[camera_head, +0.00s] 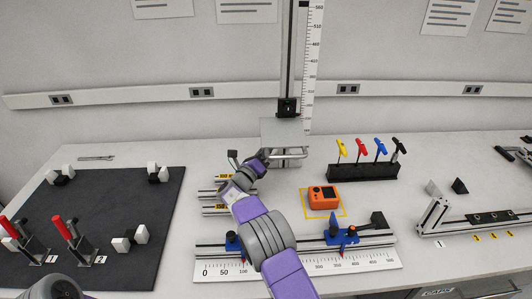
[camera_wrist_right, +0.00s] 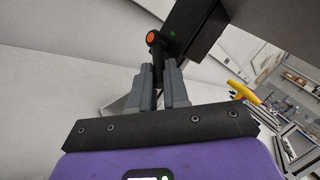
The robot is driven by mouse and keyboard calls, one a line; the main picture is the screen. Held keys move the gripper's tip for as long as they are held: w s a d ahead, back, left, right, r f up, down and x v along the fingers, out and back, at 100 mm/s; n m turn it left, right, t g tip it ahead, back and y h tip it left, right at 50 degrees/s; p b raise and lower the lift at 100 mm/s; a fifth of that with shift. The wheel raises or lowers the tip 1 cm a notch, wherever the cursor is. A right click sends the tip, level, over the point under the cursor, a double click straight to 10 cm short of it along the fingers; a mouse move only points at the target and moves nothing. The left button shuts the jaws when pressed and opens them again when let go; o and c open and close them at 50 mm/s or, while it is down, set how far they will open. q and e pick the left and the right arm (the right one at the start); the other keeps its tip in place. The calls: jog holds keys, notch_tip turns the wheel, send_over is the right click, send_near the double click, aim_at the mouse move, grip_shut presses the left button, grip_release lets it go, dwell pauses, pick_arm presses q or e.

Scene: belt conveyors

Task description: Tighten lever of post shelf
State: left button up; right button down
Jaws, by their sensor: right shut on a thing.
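The post shelf (camera_head: 284,128) is a grey plate on a dark vertical post (camera_head: 290,55) at the back of the bench, in front of the upright scale. In the right wrist view, its lever (camera_wrist_right: 155,48) is a short black handle with an orange end, beside a black block (camera_wrist_right: 196,28) with a green dot. My right gripper (camera_wrist_right: 160,68) has its two grey fingers shut on the lever from either side. In the head view, my right arm reaches up to just below the shelf, where the lever is hidden.
A rail with blue clamps (camera_head: 341,236) lies in front of the shelf, with an orange box (camera_head: 322,197) behind it. A black rack (camera_head: 362,172) of coloured T-handles stands to the right. A dark mat (camera_head: 110,215) with red-handled clamps lies left.

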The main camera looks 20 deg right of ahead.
jog(key=shift+r, duration=0.25)
jog(key=c, duration=1.1)
grip_release()
jog(key=shift+f, duration=0.1)
jog(key=shift+a, duration=0.1)
jog(key=p+v, duration=0.1)
jog(key=v, duration=0.6)
jog(key=shift+s+a, duration=0.15)
jog(key=shift+a, duration=0.05)
